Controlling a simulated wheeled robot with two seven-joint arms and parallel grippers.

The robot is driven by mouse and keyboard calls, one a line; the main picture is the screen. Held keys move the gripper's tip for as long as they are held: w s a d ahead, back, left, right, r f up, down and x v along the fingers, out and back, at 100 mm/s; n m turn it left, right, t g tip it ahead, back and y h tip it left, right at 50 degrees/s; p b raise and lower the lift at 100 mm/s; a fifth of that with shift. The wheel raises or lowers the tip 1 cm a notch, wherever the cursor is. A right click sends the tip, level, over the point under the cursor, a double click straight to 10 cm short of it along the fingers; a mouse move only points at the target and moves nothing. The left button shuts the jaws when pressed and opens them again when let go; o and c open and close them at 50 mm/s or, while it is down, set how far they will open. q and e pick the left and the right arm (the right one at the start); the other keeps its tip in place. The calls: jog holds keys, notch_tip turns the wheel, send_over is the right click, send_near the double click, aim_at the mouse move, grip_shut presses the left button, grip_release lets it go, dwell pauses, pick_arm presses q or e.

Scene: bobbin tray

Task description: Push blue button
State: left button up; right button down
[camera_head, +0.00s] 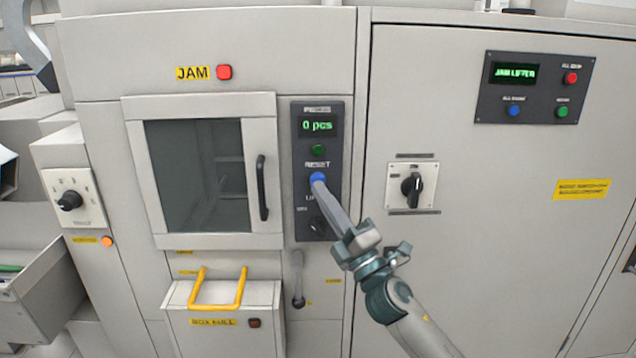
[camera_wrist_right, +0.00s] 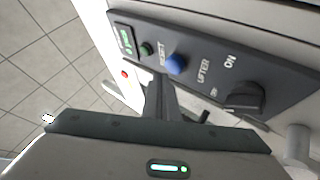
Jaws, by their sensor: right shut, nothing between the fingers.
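The blue button (camera_head: 317,177) sits on a dark vertical control panel (camera_head: 301,225), by the word RESET and below a green button. My right gripper (camera_head: 320,186) is shut and empty, its fingertips right at the blue button's lower edge in the head view. The right wrist view also shows the blue button (camera_wrist_right: 176,64), uncovered, with the shut fingers (camera_wrist_right: 160,84) just beside and below it. I cannot tell whether the fingertips touch it. A second blue button (camera_head: 513,111) is on the upper right panel. My left gripper is not in view.
Near the button are a green button (camera_head: 318,150), a display reading 0 pcs (camera_head: 318,126) and a black LIFTER knob (camera_wrist_right: 245,97). A windowed door with a black handle (camera_head: 262,188) is left of the panel. A rotary switch (camera_head: 411,187) is to its right.

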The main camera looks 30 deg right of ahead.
jog(key=shift+w+d, duration=0.5)
jog(key=shift+w, duration=0.3)
dwell(1.4)
jog(key=shift+s+a, duration=0.1)
jog(key=shift+s, duration=0.05)
dwell(0.3)
jog(key=shift+s+a, duration=0.4)
jog(key=shift+s, duration=0.25)
jog(key=shift+s, duration=0.1)
jog(key=s+a, duration=0.1)
jog(key=s+p, duration=0.1)
jog(key=s+a, duration=0.1)
jog(key=s, duration=0.1)
jog(key=shift+a, duration=0.3)
jog(key=shift+f, duration=0.1)
dwell(0.9)
